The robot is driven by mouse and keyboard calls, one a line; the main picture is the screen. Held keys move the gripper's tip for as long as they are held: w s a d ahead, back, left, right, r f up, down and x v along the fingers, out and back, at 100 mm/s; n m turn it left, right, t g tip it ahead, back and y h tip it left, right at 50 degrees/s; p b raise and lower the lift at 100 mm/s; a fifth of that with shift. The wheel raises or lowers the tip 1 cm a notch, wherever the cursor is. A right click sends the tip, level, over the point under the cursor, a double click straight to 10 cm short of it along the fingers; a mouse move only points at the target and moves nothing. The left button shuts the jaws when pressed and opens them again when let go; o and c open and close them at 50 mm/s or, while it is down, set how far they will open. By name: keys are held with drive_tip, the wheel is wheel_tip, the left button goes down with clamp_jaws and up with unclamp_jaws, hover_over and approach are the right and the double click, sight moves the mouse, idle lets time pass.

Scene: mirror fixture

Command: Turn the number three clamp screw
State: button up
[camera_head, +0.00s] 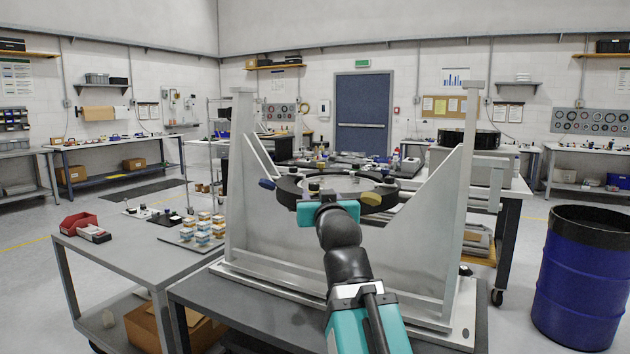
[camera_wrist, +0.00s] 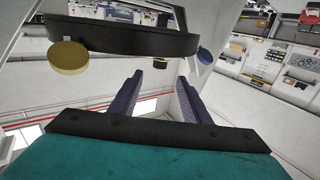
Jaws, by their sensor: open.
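The mirror fixture has a black ring (camera_head: 290,193) held between two grey uprights, with several knob-like screws around it. A blue knob (camera_head: 267,184) is at its left and a yellow knob (camera_head: 371,198) at its front right. No number is readable, so I cannot tell which is number three. My gripper (camera_wrist: 158,85) is open and empty, its dark fingers below the ring. The head view hides its fingertips.
The fixture's grey left upright (camera_head: 241,190) and slanted right upright (camera_head: 450,220) flank my arm. A blue drum (camera_head: 583,285) stands on the floor at right.

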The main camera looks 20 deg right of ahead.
sight(315, 187)
drive_tip(key=shift+p+x, duration=2.85)
drive_tip(key=shift+p, duration=1.55)
drive_tip(key=shift+w+d+r+p, duration=0.1)
drive_tip(key=shift+w+p, duration=0.05)
drive_tip(key=shift+p, duration=0.4)
drive_tip(key=w+p, duration=0.1)
drive_tip(key=p, duration=0.3)
drive_tip(key=shift+w+d, duration=0.1)
drive_tip(key=shift+d, duration=0.1)
drive_tip(key=w+p, duration=0.1)
drive_tip(key=p, duration=0.5)
drive_tip(key=shift+p+x, duration=0.35)
drive_tip(key=shift+x, duration=1.1)
drive_tip(key=c, duration=1)
